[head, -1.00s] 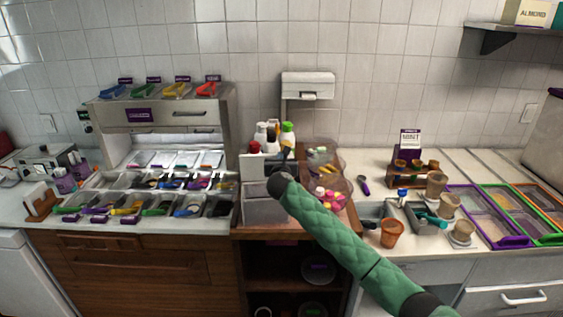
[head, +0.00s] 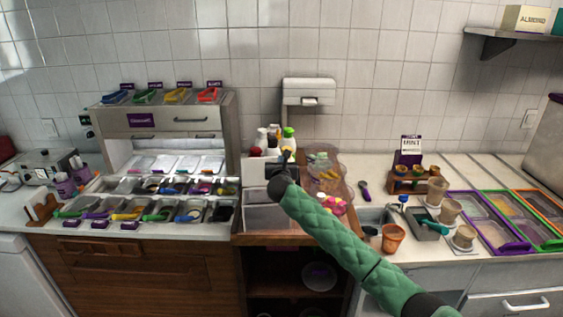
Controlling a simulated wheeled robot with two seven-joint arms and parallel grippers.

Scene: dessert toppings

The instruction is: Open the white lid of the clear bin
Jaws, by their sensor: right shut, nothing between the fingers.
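The clear bin (head: 262,218) stands at the front of the wooden stand in the middle, with a greyish see-through front. A white panel that looks like its lid (head: 254,173) stands up at the bin's back left. My right gripper (head: 286,162) is shut and empty, above the bin's back right part beside the white panel. Whether it touches the panel I cannot tell. My green-sleeved right arm comes in from the lower right and hides the bin's right side. My left gripper is not in view.
Several bottles (head: 288,138) stand just behind the gripper. Clear containers, one with pink and yellow pieces (head: 335,205), stand right of the bin. A topping station (head: 160,122) is at left. An orange cup (head: 393,239) and purple-framed trays are at right.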

